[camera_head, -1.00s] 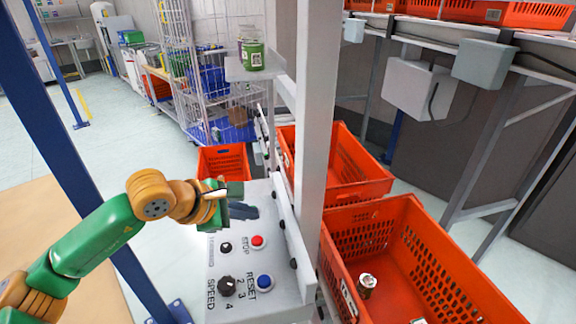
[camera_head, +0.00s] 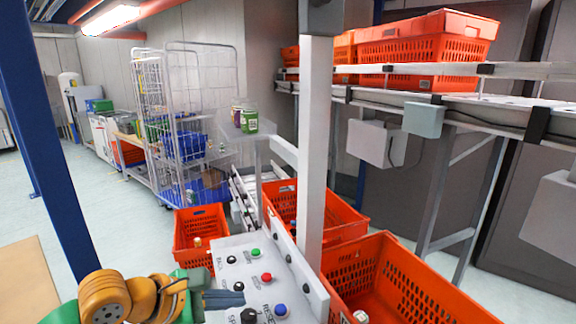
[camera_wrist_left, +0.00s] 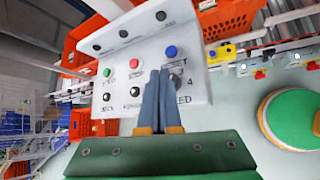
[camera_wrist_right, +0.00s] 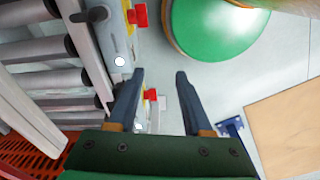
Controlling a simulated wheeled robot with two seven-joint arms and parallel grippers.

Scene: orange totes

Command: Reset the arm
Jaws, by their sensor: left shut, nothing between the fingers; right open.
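My left arm comes in at the lower left of the head view. Its gripper (camera_head: 238,299) is shut and empty, over or close to the grey control panel (camera_head: 292,268). In the left wrist view my left gripper (camera_wrist_left: 160,70) has its fingers together in front of the panel (camera_wrist_left: 135,42), which carries black knobs and green, red and blue buttons (camera_wrist_left: 171,51). I cannot tell whether the fingers touch the panel. My right gripper (camera_wrist_right: 161,72) is open and empty in the right wrist view; it does not show in the head view.
Orange totes (camera_head: 375,248) stand right of the panel, with another tote (camera_head: 181,246) behind it. A white post (camera_head: 313,130) rises beside the panel, and a blue post (camera_head: 45,150) stands at left. A roller conveyor (camera_wrist_right: 70,85) lies left of my right gripper.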

